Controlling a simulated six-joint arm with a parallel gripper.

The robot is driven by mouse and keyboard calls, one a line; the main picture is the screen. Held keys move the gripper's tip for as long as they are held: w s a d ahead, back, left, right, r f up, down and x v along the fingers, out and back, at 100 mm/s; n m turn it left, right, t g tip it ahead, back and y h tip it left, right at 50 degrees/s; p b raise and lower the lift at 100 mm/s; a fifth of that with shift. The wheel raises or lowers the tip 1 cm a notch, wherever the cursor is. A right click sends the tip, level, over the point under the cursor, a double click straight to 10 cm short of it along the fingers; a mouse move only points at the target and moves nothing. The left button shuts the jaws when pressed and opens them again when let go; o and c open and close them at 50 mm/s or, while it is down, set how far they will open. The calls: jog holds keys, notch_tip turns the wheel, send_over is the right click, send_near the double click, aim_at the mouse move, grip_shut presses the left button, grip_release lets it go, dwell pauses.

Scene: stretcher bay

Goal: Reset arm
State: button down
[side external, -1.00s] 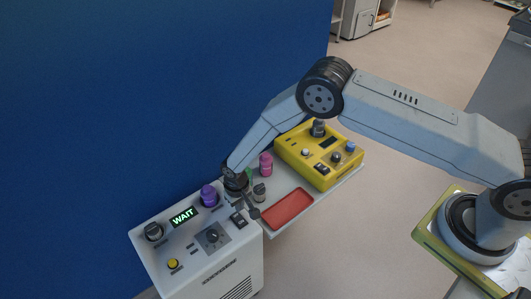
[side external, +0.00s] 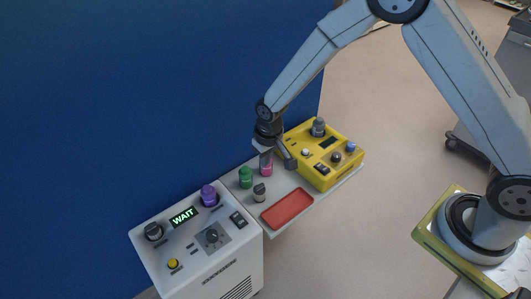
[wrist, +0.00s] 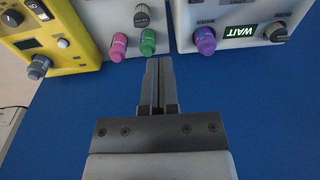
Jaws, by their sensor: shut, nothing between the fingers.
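My gripper (side external: 278,161) is shut and empty. In the side view it hangs above the back of the shelf, close to the pink vial and the yellow device's left corner. In the wrist view its two fingers (wrist: 159,68) lie together, pointing toward the shelf. The pink vial (side external: 266,169) stands upright on the shelf, partly covered by the gripper. The green vial (side external: 246,177) stands to its left. The pink vial (wrist: 118,47) and green vial (wrist: 147,42) also show in the wrist view.
A white machine (side external: 245,260) has a lit WAIT display (side external: 184,216) and a purple-capped item (side external: 208,195). A yellow device (side external: 318,178) stands on the shelf's right. A red tray (side external: 287,208) and a grey knobbed item (side external: 259,192) are on the shelf. A blue wall (side external: 120,90) stands behind.

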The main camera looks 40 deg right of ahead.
jog(key=s+d+r, duration=0.5)
jog(key=s+r, duration=0.1)
jog(key=s, duration=0.2)
jog(key=s+d+r+t, duration=0.1)
jog(key=s+d+r, duration=0.5)
jog(key=s, duration=0.3)
jog(key=shift+r+t, duration=0.3)
jog(key=shift+r, duration=0.15)
